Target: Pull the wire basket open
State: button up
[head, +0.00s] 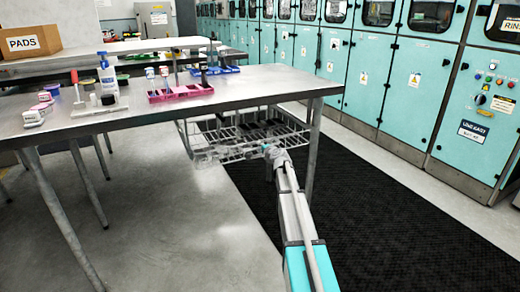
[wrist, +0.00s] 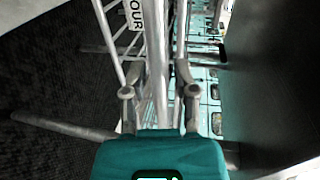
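The wire basket (head: 232,153) hangs under the metal table, a pale grid of wires with dark things inside. My gripper (head: 270,152) is at the basket's near side, below the table edge. In the wrist view, my gripper's two fingers (wrist: 159,72) stand apart on either side of a thick pale bar (wrist: 158,50). Gaps show between the bar and both fingers, so the gripper looks open around it. Basket wires (wrist: 108,40) and a white label (wrist: 136,14) with partly visible lettering are left of the bar. In the head view my gripper hides part of the basket's near side.
The table top (head: 250,90) lies above the basket, with its leg (head: 313,150) close right of my arm. A pink rack (head: 180,93) and bottles stand on top. Teal cabinets (head: 415,95) line the right. The black mat (head: 390,220) and near floor are clear.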

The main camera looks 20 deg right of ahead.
grip_shut()
